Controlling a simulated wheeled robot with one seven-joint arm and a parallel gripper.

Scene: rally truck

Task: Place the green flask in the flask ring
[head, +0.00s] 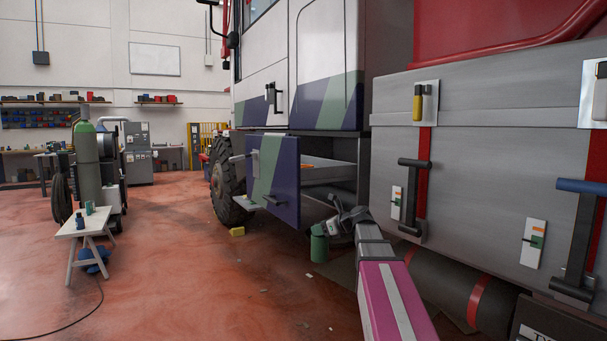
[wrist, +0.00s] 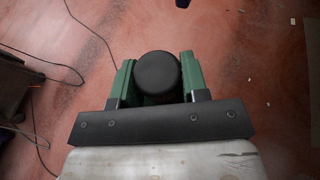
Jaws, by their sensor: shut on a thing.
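The green flask (head: 319,244) hangs roughly upright at my gripper (head: 335,224), low in front of the open truck compartment. In the wrist view my gripper (wrist: 156,80) is shut on the flask. Its round dark cap (wrist: 156,72) shows between the two green-sided fingers, which hide most of the body. The gripper holds it above the reddish floor. I cannot clearly make out the flask ring in either view.
A small white trestle table (head: 82,223) at the left carries small bottles. The truck's open striped door (head: 272,178) and front wheel (head: 228,185) stand beyond my gripper. A yellow block (head: 237,231) lies on the floor. The floor between table and truck is mostly clear.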

